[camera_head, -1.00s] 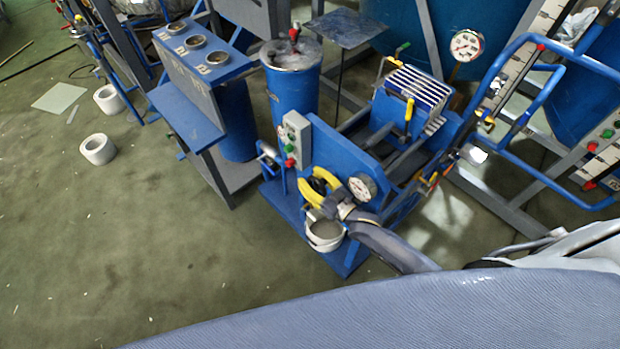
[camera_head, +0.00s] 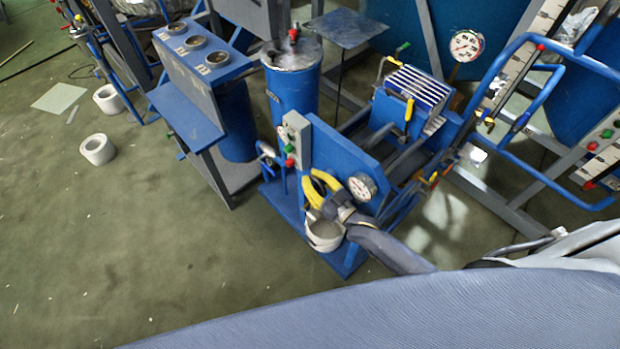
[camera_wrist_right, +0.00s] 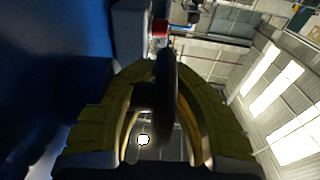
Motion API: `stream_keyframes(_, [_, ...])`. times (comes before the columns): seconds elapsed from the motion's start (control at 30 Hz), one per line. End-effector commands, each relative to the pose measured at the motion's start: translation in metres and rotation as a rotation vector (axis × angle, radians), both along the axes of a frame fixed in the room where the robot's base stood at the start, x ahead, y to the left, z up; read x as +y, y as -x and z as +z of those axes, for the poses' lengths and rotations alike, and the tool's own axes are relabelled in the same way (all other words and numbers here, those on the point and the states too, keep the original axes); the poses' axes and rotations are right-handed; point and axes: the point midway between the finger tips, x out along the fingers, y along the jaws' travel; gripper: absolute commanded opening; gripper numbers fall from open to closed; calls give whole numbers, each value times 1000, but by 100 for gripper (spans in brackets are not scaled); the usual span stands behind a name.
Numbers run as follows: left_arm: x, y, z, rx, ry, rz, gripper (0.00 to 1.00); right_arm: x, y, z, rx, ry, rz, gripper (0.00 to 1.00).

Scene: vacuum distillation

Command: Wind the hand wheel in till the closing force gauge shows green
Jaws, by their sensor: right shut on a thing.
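My right gripper (camera_head: 316,184) has yellow fingers and is shut at the front of the blue press frame (camera_head: 345,150). In the right wrist view a dark curved bar, the hand wheel's rim or grip (camera_wrist_right: 165,85), lies between the fingers. The rest of the hand wheel is hidden behind the gripper in the head view. The closing force gauge (camera_head: 362,187), a round white dial, faces up on the frame just right of the gripper. Its needle and any green zone are too small to read. My left gripper is not in view.
A white bucket (camera_head: 324,234) stands just below the gripper. A grey button box (camera_head: 297,140) is beside it, above left. Another gauge (camera_head: 466,46) stands behind the plate stack (camera_head: 415,95). A blue cylinder (camera_head: 291,85) is at the back. The floor at left is mostly clear.

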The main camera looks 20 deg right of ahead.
Motion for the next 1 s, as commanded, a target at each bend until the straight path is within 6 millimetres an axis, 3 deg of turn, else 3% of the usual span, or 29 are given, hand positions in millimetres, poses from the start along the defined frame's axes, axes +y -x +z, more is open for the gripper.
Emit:
stream_keyframes(0.33, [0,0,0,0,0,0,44,-1,1,4,-112,-59,0,0])
stream_keyframes(0.73, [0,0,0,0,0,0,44,-1,1,5,-126,-66,0,0])
stream_keyframes(0.77, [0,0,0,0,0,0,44,-1,1,6,-126,-66,0,13])
stream_keyframes(0.8, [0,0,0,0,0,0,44,-1,1,6,-126,-66,0,18])
stream_keyframes(0.93, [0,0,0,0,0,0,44,-1,2,5,-125,-66,0,33])
stream_keyframes(1.0, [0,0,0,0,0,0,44,-1,2,5,-125,-66,0,34])
